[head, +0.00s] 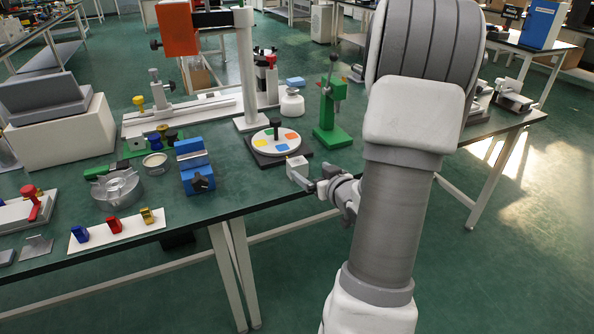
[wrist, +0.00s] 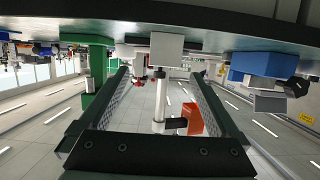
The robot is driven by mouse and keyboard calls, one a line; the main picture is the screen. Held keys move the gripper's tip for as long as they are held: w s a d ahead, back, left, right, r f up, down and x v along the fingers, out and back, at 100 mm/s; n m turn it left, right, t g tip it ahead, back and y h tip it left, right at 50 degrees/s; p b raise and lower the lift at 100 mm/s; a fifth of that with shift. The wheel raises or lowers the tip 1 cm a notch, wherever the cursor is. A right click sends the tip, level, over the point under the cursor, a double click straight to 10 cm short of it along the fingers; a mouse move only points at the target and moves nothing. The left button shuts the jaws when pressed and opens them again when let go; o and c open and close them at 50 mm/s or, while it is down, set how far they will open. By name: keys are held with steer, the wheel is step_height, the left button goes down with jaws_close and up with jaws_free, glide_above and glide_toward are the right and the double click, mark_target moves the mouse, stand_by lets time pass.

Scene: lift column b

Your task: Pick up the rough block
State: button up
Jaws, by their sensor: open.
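A small pale grey block (head: 297,163), which I take to be the rough block, sits near the table's front edge. In the wrist view, which is upside down, the block (wrist: 166,48) shows ahead, between the lines of the two fingers. My gripper (head: 304,180) is at the front edge of the table, close beside the block. In the wrist view my gripper (wrist: 160,74) is open, with nothing seen held between its fingers. I cannot tell whether the fingertips reach past the block's near face. The block's surface texture is too small to make out.
A round turntable with coloured patches (head: 277,142) stands behind the block. A green press (head: 331,115) is behind right, and a blue vise (head: 194,168) is to the left. A white-framed stand with an orange box (head: 177,29) rises behind. The table's front edge is bare near the gripper.

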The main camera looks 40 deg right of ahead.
mark_target(298, 162)
steer(key=x, duration=0.4)
steer(key=b+x, duration=0.2)
steer(key=x, duration=0.1)
steer(key=shift+w+a+r, duration=0.25)
steer(key=shift+a, duration=0.1)
steer(key=shift+w+d, duration=0.15)
steer(key=shift+w, duration=0.35)
jaws_close()
